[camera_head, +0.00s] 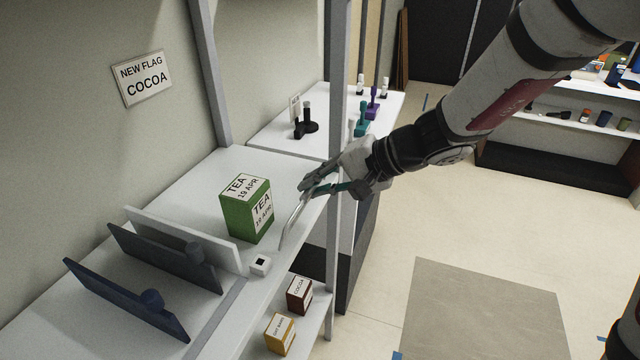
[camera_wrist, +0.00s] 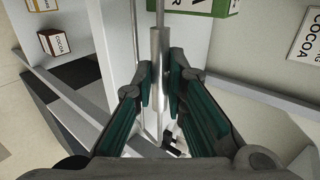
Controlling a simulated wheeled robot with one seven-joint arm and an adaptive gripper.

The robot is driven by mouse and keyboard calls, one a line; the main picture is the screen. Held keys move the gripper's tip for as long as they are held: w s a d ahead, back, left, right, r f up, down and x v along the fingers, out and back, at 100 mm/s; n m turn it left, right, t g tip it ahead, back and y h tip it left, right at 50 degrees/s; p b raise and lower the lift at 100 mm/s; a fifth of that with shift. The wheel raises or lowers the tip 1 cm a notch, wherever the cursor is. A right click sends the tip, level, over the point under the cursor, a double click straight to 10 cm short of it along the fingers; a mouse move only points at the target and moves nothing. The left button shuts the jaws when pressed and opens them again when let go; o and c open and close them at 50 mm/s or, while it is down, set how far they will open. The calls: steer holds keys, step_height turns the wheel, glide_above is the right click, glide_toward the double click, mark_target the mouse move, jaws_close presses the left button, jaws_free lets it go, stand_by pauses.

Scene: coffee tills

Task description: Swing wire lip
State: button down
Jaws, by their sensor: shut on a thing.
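The wire lip (camera_head: 290,226) is a thin grey metal bar at the front edge of the white shelf (camera_head: 180,185), beside the tea box. My gripper (camera_head: 305,188) reaches in from the right and is shut on the wire lip near the shelf's front edge. In the wrist view, the wire's pale thicker sleeve (camera_wrist: 158,45) stands between the teal-padded fingers (camera_wrist: 158,85). The fingers hide part of it. The wire lip's far end is partly hidden by my gripper in the head view.
A green tea box (camera_head: 247,208) stands left of the wire. A small white block with a dark hole (camera_head: 260,265) sits at the shelf edge. A grey upright post (camera_head: 337,240) is close to my gripper. Dark divider panels (camera_head: 125,300) stand at left. Cocoa (camera_head: 299,294) and yellow boxes (camera_head: 280,334) sit below.

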steer(key=shift+w+a+r, duration=0.15)
steer(key=shift+w+a, duration=0.05)
steer(key=shift+a, duration=0.6)
steer(key=shift+b, duration=0.4)
steer(key=c, duration=1.5)
jaws_free()
steer(key=shift+a, duration=0.1)
steer(key=shift+c, duration=0.2)
steer(key=v, duration=1.1)
steer(key=s+d+r+n+h+p, duration=0.1)
steer(key=s+d+r+h+p, duration=0.1)
steer(key=s, duration=0.6)
steer(key=s+d+r+n+h+p, duration=0.1)
steer(key=s+d+r+h+p, duration=0.2)
steer(key=s+d, duration=0.4)
steer(key=s+d+r+n+h+p, duration=0.2)
steer(key=s+d+h, duration=0.3)
steer(key=s, duration=0.6)
steer(key=shift+d+r+t+p, duration=0.25)
steer(key=shift+r+p, duration=0.3)
steer(key=shift+r, duration=0.3)
